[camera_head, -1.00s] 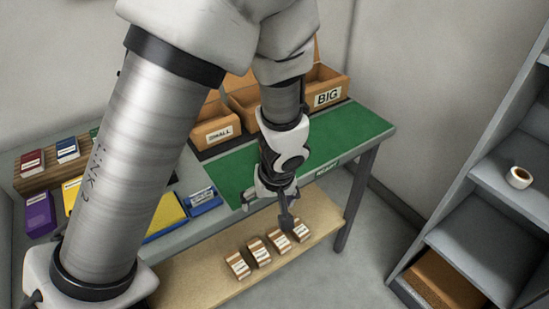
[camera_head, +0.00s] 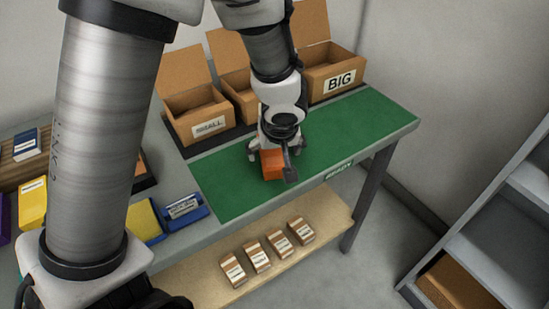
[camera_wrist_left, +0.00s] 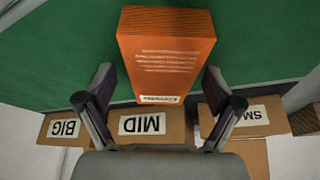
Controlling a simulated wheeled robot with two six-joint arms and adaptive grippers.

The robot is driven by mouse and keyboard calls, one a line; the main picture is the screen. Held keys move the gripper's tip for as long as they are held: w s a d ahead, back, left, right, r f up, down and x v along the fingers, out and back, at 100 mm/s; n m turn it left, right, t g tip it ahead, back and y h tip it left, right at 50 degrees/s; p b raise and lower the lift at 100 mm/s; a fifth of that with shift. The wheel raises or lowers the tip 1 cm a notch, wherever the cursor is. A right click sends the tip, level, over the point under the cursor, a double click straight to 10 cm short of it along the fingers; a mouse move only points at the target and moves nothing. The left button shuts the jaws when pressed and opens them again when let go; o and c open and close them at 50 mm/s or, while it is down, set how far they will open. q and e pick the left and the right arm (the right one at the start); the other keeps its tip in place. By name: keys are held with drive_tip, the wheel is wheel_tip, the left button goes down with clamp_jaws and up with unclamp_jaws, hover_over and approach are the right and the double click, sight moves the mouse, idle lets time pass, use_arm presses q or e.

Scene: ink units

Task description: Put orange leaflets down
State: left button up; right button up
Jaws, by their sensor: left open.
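An orange leaflet pack (camera_head: 272,165) is on the green mat (camera_head: 340,135) of the table. In the left wrist view the orange pack (camera_wrist_left: 165,62) shows printed lines and a small white label. My left gripper (camera_head: 271,158) is at the pack, and its fingers (camera_wrist_left: 160,92) are open on either side of it, with gaps showing. The contact under the pack is hard to see. My right gripper is not in view.
Open cardboard boxes labelled SMALL (camera_head: 200,118), MID (camera_wrist_left: 142,125) and BIG (camera_head: 332,82) stand behind the mat. Several brown packs (camera_head: 256,255) lie on the lower shelf. A blue tray (camera_head: 184,208) is left of the mat. The mat's right part is clear.

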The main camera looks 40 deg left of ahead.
use_arm(q)
drive_tip(key=shift+s+r, duration=0.2)
drive_tip(key=shift+c, duration=0.4)
drive_tip(key=c, duration=0.5)
drive_tip(key=shift+w, duration=0.1)
drive_tip(key=c, duration=0.9)
